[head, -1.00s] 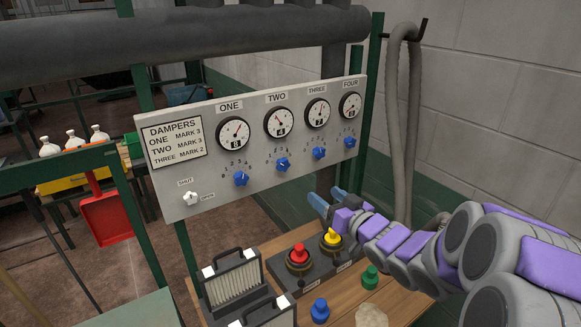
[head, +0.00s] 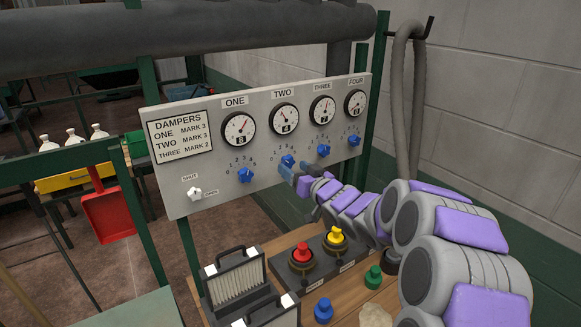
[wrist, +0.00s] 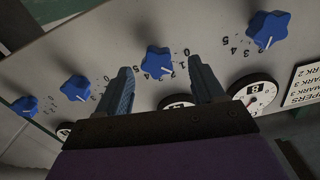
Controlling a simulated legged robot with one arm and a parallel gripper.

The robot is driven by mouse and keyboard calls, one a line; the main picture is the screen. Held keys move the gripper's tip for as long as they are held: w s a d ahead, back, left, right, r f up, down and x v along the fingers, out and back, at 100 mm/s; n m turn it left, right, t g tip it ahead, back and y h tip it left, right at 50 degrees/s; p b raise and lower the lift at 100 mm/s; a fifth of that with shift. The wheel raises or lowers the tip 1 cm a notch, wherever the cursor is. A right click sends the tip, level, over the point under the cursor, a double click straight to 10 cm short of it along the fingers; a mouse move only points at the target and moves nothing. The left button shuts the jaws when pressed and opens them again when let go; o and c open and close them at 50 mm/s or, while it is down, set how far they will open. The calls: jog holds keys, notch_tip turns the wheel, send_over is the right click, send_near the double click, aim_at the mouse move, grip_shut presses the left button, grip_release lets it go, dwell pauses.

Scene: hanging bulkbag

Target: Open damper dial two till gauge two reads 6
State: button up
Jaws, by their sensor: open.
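Damper dial two is a blue star-shaped knob (head: 288,160) on the grey panel, under gauge two (head: 283,118). The gauge's digit is small and looks like a 4. My gripper (head: 292,173) is open in front of dial two and covers part of its lower right side in the head view. In the wrist view, which shows the panel upside down, dial two (wrist: 157,61) appears between the tips of my open gripper (wrist: 160,69). I cannot tell whether the fingers touch it. Gauge two (wrist: 178,102) is mostly hidden behind my gripper there.
Dial one (head: 245,175) and dial three (head: 323,151) flank dial two closely. A white shut/open knob (head: 194,194) is at the panel's lower left. Below are a red button (head: 302,252), a yellow knob (head: 335,236) and a filter case (head: 238,275). A hose (head: 401,110) hangs right.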

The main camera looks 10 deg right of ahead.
aim_at(290, 163)
jog(key=shift+x, duration=1.2)
jog(key=shift+w+a, duration=0.1)
jog(key=shift+w, duration=0.1)
jog(key=shift+w+d, duration=0.2)
jog(key=shift+d, duration=0.15)
jog(key=shift+c, duration=0.2)
jog(key=shift+a, duration=0.35)
jog(key=c, duration=0.5)
jog(key=shift+d, duration=0.15)
jog(key=c, duration=0.5)
